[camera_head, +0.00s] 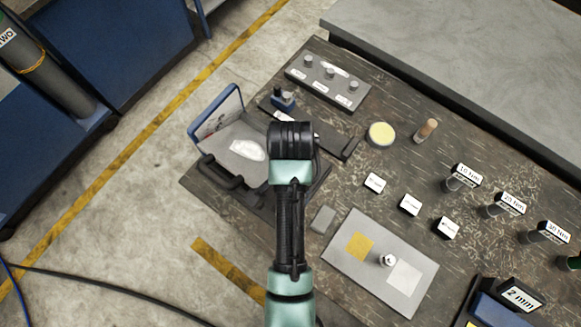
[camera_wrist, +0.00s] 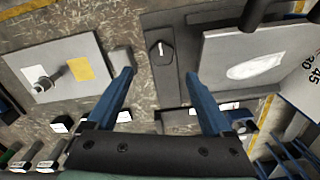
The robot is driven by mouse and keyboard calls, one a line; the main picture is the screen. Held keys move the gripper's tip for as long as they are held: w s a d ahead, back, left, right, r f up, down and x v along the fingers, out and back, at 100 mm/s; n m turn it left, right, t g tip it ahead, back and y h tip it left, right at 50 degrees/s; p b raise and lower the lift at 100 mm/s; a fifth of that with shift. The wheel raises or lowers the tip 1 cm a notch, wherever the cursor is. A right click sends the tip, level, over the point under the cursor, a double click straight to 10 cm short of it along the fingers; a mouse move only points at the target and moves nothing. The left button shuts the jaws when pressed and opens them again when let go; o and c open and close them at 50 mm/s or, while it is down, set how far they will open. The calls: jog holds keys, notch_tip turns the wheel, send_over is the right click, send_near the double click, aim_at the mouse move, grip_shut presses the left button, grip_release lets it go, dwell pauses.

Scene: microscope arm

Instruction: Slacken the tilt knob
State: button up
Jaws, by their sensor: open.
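What looks like the tilt knob (camera_wrist: 160,53) is a dark round knob with a white pointer mark, set on a long grey bar (camera_wrist: 166,92) in the wrist view. My gripper (camera_wrist: 161,75) is open, its two blue fingers apart on either side of the bar as pictured, with nothing between them. The knob shows just beyond the fingertips; I cannot tell the height gap. A grey plate with a white oval (camera_wrist: 256,70) lies to the right, beside a panel with angle numbers (camera_wrist: 306,72). In the head view my arm hides the knob; the plate (camera_head: 243,146) shows to its left.
A light tray (camera_head: 345,280) with a yellow square and a small metal part lies at the lower right. A grey block (camera_head: 322,218), white labelled cubes (camera_head: 410,204), a yellow-topped dish (camera_head: 381,134) and a grey rack (camera_head: 328,82) stand on the worn table. Labelled posts stand at right.

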notch_tip(320, 180, down, 9)
jog(key=shift+w+r, duration=0.1)
jog(key=shift+r, duration=0.05)
grip_shut()
dwell(0.5)
